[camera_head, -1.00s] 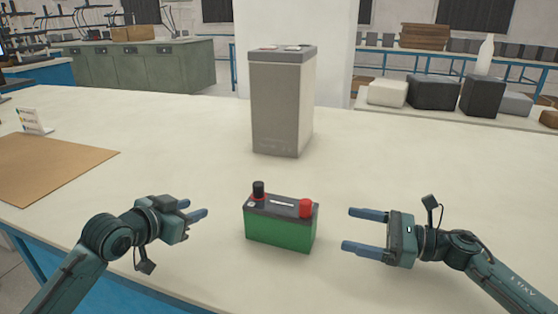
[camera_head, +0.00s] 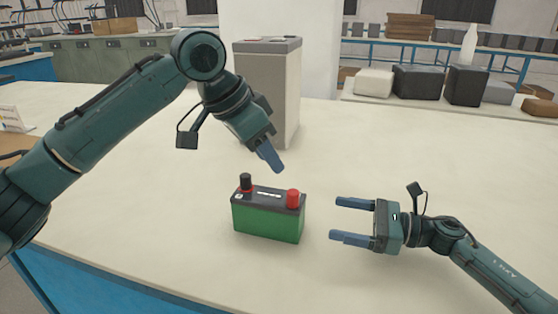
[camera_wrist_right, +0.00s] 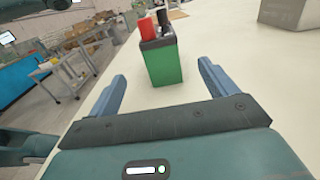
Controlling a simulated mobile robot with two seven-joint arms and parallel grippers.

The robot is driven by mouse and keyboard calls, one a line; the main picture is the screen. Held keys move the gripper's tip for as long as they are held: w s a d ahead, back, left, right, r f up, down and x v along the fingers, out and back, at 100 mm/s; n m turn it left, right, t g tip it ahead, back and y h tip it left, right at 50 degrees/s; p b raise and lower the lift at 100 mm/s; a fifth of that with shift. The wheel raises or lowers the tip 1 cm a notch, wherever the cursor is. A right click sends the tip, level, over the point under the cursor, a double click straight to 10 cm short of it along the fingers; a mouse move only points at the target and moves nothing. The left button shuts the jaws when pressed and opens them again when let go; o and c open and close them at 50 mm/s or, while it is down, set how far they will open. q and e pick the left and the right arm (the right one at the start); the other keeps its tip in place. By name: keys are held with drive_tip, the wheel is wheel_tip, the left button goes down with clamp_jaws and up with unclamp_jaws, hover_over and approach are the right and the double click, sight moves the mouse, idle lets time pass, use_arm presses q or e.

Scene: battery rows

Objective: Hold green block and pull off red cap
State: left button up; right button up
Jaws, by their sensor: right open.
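The green block (camera_head: 268,222) is a battery with a dark grey top, standing upright on the table. The red cap (camera_head: 293,199) sits on its right terminal and a black cap (camera_head: 246,182) on its left one. My left gripper (camera_head: 270,157) hangs above and behind the battery, pointing down, not touching it; its fingers overlap in this view. My right gripper (camera_head: 352,219) is open and empty, to the right of the battery, fingers pointing at it. In the right wrist view the green block (camera_wrist_right: 166,66) and red cap (camera_wrist_right: 146,29) show ahead, beyond the open fingers.
A tall grey box (camera_head: 268,80) stands behind the battery, partly hidden by my left arm. A brown board (camera_head: 22,151) lies at the left edge. White and dark blocks (camera_head: 418,82) stand at the back right.

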sight(284, 207)
drive_tip(key=x, duration=1.3)
drive_tip(key=shift+c, duration=0.4)
clamp_jaws()
idle(0.3)
idle(0.9)
